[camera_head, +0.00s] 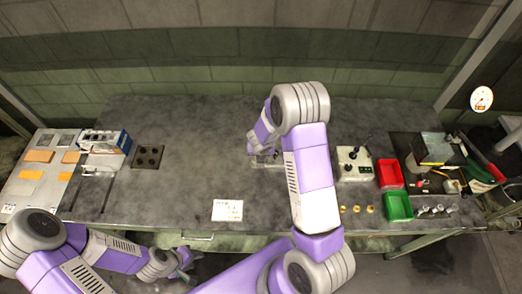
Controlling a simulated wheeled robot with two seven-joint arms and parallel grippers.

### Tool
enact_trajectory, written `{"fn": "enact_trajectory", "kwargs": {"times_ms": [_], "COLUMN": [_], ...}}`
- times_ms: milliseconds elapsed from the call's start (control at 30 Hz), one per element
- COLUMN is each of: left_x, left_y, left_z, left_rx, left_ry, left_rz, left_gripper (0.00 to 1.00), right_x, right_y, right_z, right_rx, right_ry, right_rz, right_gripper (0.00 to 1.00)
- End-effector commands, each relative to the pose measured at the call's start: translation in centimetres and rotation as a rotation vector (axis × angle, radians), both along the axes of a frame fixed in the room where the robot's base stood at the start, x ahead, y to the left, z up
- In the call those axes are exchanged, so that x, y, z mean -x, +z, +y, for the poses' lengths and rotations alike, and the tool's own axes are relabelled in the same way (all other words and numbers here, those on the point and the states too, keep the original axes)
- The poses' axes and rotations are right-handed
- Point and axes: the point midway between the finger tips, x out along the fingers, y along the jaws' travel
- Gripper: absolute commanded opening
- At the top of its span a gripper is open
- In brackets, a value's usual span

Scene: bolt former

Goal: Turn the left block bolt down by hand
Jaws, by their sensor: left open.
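A small metallic block (271,161) sits near the middle of the grey bench, mostly covered by my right gripper. I cannot make out its bolts. My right gripper (262,153) points down at the block from above; its fingertips are too small and hidden to tell whether they are open or touch a bolt. My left gripper (184,262) is open and empty, low in front of the bench's front edge, well away from the block.
The bench (180,185) has bare room left of the block. A dark holed plate (148,157), blue-white device (104,142) and white card (227,210) lie left. A control box (353,163), red bin (389,173) and green bin (398,206) stand right.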

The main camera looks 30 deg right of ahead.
Motion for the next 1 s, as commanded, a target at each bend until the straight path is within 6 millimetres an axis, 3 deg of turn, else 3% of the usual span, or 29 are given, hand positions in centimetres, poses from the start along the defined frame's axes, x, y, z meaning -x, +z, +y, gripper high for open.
{"fn": "enact_trajectory", "kwargs": {"times_ms": [567, 600, 733, 1000], "left_x": [-0.01, 0.0, -0.01, -0.01], "left_y": [0.14, 0.14, 0.13, 0.14], "left_z": [0.0, 0.0, 0.0, 0.0], "left_rx": [0.0, 0.0, 0.0, 0.0], "left_ry": [0.0, 0.0, 0.0, 0.0], "left_rz": [0.0, 0.0, 0.0, 0.0], "left_gripper": [0.43, 0.43, 0.43, 0.43], "right_x": [-0.18, -0.19, -0.15, -0.09], "right_y": [0.16, 0.16, 0.13, 0.09], "right_z": [-0.14, -0.14, -0.1, -0.01], "right_rx": [0.004, 0.004, 0.004, 0.001], "right_ry": [-0.032, -0.032, -0.031, -0.029], "right_rz": [-0.005, -0.005, -0.004, -0.002], "right_gripper": [0.0, 0.3, 0.5, 0.51]}}
